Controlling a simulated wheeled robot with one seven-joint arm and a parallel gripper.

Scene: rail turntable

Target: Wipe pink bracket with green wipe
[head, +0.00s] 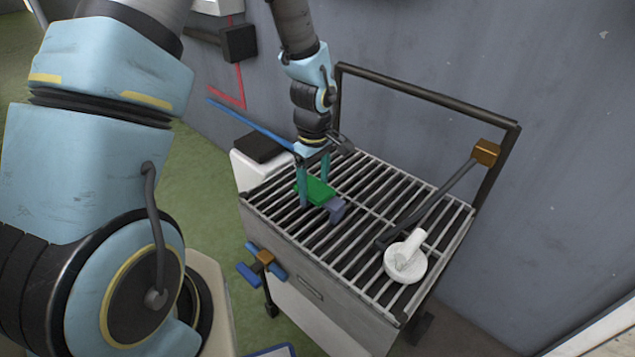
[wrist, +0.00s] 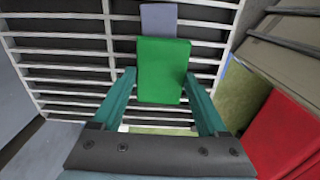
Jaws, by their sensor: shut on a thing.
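My gripper (head: 314,191) points down at the slatted top of a cart and is shut on the green wipe (head: 318,187). In the wrist view the green wipe (wrist: 163,72) sits between the two teal fingers. A grey-violet piece (head: 336,211) shows at the wipe's far end; it also shows in the wrist view (wrist: 158,20). The wipe hides part of it, and I cannot tell whether they touch. No clearly pink bracket shows; I cannot tell whether the grey-violet piece is the bracket.
The slatted cart top (head: 366,182) has a dark rail frame (head: 430,97) behind it. A blue-handled knob (head: 262,262) juts from the front. A grey wall stands behind.

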